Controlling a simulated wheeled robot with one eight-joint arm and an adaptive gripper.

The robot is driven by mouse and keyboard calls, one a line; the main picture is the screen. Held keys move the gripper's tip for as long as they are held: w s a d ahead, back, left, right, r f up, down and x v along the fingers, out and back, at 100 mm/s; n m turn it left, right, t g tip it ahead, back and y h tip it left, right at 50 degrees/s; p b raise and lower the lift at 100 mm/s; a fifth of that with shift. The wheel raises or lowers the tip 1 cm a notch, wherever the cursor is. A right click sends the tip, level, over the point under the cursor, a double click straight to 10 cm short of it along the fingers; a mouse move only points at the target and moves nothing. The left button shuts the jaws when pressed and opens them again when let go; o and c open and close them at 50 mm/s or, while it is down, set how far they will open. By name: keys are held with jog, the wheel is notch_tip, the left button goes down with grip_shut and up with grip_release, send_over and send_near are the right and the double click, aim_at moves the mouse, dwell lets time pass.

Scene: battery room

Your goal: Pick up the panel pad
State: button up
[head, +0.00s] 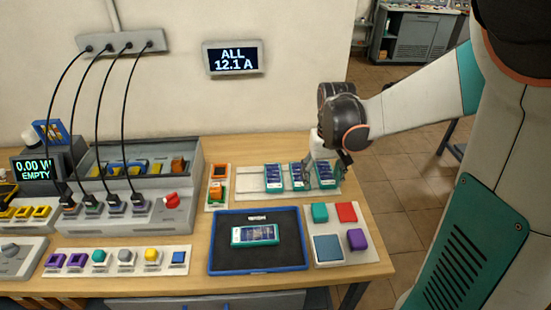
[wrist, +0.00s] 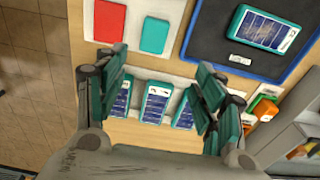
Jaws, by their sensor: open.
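No thing here is plainly marked as the panel pad. A white board (head: 322,254) at the table's front right carries a teal pad (head: 320,212), a red pad (head: 347,211), a larger grey-blue pad (head: 328,248) and a purple pad (head: 357,239). The wrist view shows the red pad (wrist: 109,20) and the teal pad (wrist: 154,35) at the top. My gripper (head: 326,168) is open over the right part of a white rack (head: 250,185) with teal-and-blue packs (head: 273,177). In the wrist view the packs (wrist: 156,103) show between my spread fingers (wrist: 160,78). I cannot tell whether they touch.
A blue-edged black mat (head: 225,255) holds another teal pack (head: 254,235). Orange and green blocks (head: 218,190) stand left of the rack. A grey unit with black cables (head: 175,215) and a row of coloured buttons (head: 120,260) fill the left. The table's right edge is close.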

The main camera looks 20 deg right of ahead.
aim_at(320, 209)
jog(key=shift+g, duration=0.3)
jog(key=f+b, duration=0.1)
jog(key=f, duration=0.4)
jog(key=d+f+b, duration=0.1)
jog(key=f+b, duration=0.1)
jog(key=f, duration=0.3)
jog(key=f+b, duration=0.2)
jog(key=f, duration=0.3)
jog(key=shift+w+d+f, duration=0.1)
jog(key=shift+d+f, duration=0.05)
jog(key=shift+f, duration=0.05)
jog(key=c, duration=1.3)
jog(key=shift+o, duration=0.2)
jog(key=shift+r, duration=0.15)
notch_tip(320, 209, up, 20)
jog(key=p, duration=0.6)
